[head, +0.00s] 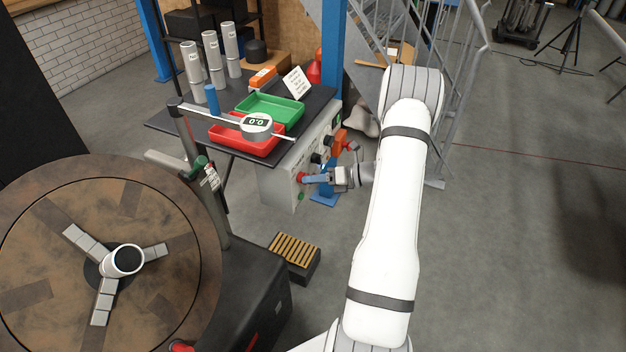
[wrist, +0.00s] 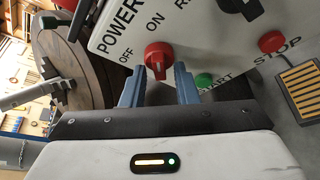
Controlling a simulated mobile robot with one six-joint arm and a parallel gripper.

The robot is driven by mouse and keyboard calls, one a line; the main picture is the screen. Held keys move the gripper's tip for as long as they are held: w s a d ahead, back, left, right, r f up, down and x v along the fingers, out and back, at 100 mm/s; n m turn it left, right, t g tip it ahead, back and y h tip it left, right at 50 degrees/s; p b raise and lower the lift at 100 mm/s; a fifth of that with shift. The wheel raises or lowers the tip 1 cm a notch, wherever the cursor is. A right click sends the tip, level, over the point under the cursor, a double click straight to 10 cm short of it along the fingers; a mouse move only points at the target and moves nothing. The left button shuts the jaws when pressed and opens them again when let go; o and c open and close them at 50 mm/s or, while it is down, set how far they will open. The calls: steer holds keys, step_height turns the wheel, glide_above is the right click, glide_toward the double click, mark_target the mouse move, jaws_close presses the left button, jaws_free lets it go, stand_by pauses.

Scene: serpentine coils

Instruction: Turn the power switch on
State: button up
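The red power switch (wrist: 158,56) is a rotary knob on a pale panel (wrist: 205,45), under the word POWER. OFF is printed to its left and ON above it in the wrist view. I cannot tell surely which label it points at. My gripper (wrist: 159,69) is open, with its blue fingers on either side of the knob. A gap shows beside the knob; contact is not clear. In the head view my gripper (head: 305,179) is at the front of the control box (head: 278,188), partly hiding the knob.
A green START button (wrist: 204,80), a red STOP button (wrist: 271,42) and a black knob (wrist: 240,8) are close by on the panel. A table with red (head: 225,142) and green trays stands above the box. A slatted foot pedal (head: 294,258) is on the floor.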

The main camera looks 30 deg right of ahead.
steer(key=shift+o, duration=0.4)
steer(key=shift+r, duration=0.1)
steer(key=shift+d, duration=0.1)
steer(key=v, duration=0.7)
steer(key=shift+s+d+b, duration=0.2)
steer(key=shift+d+b, duration=0.05)
steer(key=shift+b, duration=0.15)
